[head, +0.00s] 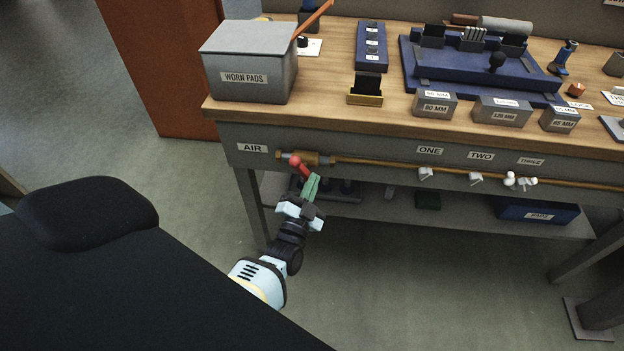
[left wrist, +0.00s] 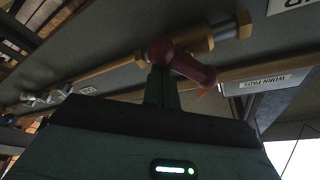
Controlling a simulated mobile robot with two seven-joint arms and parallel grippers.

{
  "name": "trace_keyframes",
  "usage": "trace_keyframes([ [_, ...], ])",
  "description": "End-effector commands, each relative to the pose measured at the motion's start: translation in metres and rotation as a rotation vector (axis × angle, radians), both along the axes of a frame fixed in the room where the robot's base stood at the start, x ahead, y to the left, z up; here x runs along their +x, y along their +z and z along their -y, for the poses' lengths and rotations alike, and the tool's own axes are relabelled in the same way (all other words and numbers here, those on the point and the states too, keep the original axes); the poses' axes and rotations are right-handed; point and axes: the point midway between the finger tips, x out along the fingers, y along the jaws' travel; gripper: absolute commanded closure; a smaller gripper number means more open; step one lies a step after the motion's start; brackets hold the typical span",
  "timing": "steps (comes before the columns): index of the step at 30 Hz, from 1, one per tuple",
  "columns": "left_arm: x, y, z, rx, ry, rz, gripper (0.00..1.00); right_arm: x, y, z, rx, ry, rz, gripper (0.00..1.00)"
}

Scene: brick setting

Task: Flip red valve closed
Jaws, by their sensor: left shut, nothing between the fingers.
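The red valve handle (head: 304,169) sits on a brass valve (head: 318,158) at the left end of the brass air pipe, beside the AIR label (head: 252,148). The handle slants down and to the right, across the pipe line. In the left wrist view the red handle (left wrist: 190,65) crosses just beyond my fingertips. My left gripper (head: 314,178) has green fingers, shut and empty, right by the handle's lower end. It also shows in the left wrist view (left wrist: 161,77). I cannot tell whether the fingers touch the handle. My right gripper is not in view.
The pipe runs right along the bench front past small white valves (head: 425,173) labelled ONE, TWO and THREE. The bench top (head: 330,99) above holds a WORN PADS box (head: 250,65) and blue fixtures. A lower shelf lies below; the floor before the bench is open.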

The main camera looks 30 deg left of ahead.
Motion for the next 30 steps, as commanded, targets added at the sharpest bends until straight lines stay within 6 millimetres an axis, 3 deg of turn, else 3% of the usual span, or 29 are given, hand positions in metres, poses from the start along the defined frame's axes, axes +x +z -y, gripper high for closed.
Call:
trace_keyframes([
  [15, -0.003, -0.009, -0.008, 0.379, 0.002, -0.174, 1.0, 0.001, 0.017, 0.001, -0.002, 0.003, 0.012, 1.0],
  [30, -0.005, -0.012, -0.011, 0.503, 0.003, -0.23, 1.0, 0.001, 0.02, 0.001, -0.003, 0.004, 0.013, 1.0],
])
